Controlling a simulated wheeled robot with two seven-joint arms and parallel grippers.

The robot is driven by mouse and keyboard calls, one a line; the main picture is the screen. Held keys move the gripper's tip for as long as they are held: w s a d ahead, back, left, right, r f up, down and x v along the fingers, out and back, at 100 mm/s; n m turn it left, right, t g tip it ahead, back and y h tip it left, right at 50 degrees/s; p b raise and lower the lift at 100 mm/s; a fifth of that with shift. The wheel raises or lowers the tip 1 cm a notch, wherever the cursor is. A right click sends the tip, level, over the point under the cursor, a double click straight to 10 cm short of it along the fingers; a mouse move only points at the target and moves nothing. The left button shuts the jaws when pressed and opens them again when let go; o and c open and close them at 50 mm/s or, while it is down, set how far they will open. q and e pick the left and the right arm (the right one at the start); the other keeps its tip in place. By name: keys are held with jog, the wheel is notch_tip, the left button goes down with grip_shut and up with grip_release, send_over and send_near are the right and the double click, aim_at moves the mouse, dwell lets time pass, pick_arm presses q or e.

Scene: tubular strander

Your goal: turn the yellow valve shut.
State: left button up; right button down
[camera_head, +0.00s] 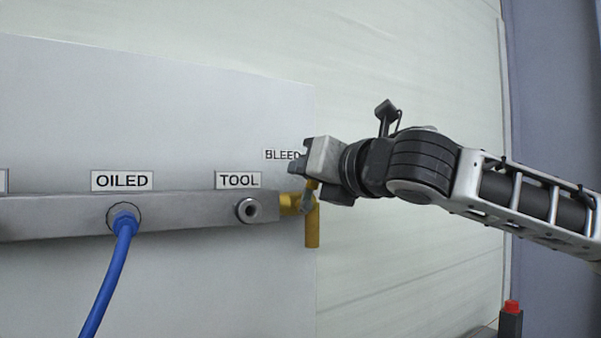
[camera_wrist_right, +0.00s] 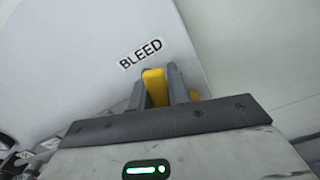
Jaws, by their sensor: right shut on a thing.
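The yellow valve's brass body (camera_head: 290,203) sits at the right end of the grey manifold bar, under the BLEED label, with a brass outlet pointing down. Its yellow handle (camera_wrist_right: 155,87) shows between the fingers in the right wrist view. My right gripper (camera_wrist_right: 161,85) is shut on this handle; in the head view the gripper (camera_head: 304,180) reaches in from the right and hides most of the handle. My left gripper is not in view.
The manifold bar (camera_head: 180,212) runs along a pale panel (camera_head: 150,110). A blue hose (camera_head: 108,275) hangs from the OILED port, left of the open TOOL port (camera_head: 249,210). A red-topped post (camera_head: 511,318) stands at lower right.

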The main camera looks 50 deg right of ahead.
jog(key=n, duration=0.1)
jog(key=a+n+p, duration=0.1)
jog(key=n+p, duration=0.1)
jog(key=shift+w+a+r, duration=0.15)
jog(key=shift+a+r, duration=0.1)
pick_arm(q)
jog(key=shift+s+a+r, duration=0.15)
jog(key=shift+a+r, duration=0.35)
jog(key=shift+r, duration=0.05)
pick_arm(e)
jog(key=shift+n, duration=0.3)
jog(key=c, duration=1.3)
grip_release()
jog(key=shift+c, duration=0.2)
jog(key=shift+f, duration=0.1)
jog(key=shift+a, duration=0.1)
pick_arm(q)
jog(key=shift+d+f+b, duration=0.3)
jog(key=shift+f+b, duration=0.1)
jog(key=shift+b, duration=0.85)
pick_arm(e)
jog(key=v, duration=1.6)
